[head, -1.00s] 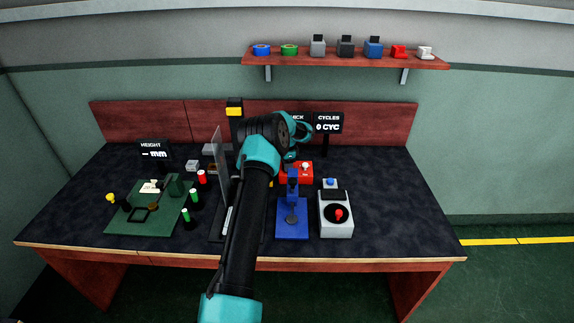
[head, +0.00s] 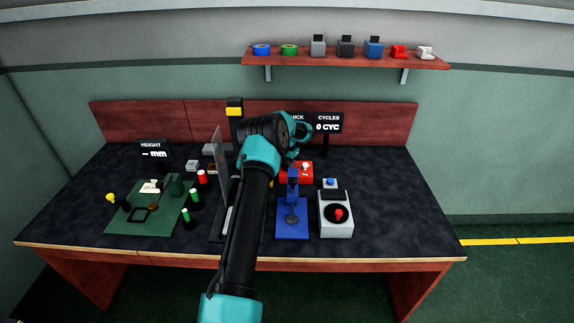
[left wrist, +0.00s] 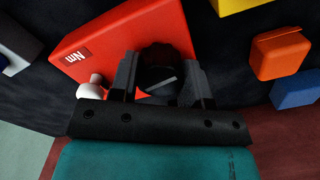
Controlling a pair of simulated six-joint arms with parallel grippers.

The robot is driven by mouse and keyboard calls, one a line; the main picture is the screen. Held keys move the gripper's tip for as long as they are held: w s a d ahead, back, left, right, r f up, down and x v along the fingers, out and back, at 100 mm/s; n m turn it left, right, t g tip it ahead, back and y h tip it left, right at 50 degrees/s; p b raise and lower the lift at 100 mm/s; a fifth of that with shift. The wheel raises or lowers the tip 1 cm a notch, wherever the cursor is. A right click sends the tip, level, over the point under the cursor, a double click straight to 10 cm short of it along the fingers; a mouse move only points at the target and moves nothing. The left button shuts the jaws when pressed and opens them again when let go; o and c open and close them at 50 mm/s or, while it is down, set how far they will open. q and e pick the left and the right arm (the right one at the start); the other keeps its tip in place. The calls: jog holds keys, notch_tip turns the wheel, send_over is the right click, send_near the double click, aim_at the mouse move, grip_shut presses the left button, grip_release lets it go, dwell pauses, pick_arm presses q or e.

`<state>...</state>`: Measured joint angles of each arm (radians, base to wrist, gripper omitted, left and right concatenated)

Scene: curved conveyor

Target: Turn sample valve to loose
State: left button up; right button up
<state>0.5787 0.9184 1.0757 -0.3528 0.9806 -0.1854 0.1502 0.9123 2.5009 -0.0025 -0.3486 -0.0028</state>
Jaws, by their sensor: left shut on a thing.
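In the left wrist view my left gripper (left wrist: 160,82) is shut on a dark round part (left wrist: 160,54) at the edge of a red box marked "Nm" (left wrist: 112,45). I cannot tell for sure whether this part is the sample valve. A white knob (left wrist: 92,87) is just left of the fingers. In the head view the red box (head: 289,176) is near the middle of the bench, with a pale knob (head: 305,166) on top. My left wrist hides the fingertips and the held part there. My right gripper is not in view.
A blue stand (head: 293,229) and a white box with a red knob (head: 336,229) stand in front of the red box. An upright clear panel (head: 219,175) is left of my forearm. A green plate (head: 165,229) with several pegs is farther left.

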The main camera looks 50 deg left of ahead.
aim_at(287, 163)
pick_arm(q)
jog(key=n, duration=0.4)
jog(key=shift+n, duration=0.3)
jog(key=n, duration=0.3)
jog(key=shift+n, duration=0.3)
jog(key=n, duration=0.3)
jog(key=shift+n, duration=2.2)
jog(key=o, duration=0.9)
jog(key=shift+o, duration=0.2)
notch_tip(287, 163, up, 18)
jog(key=shift+f, duration=0.25)
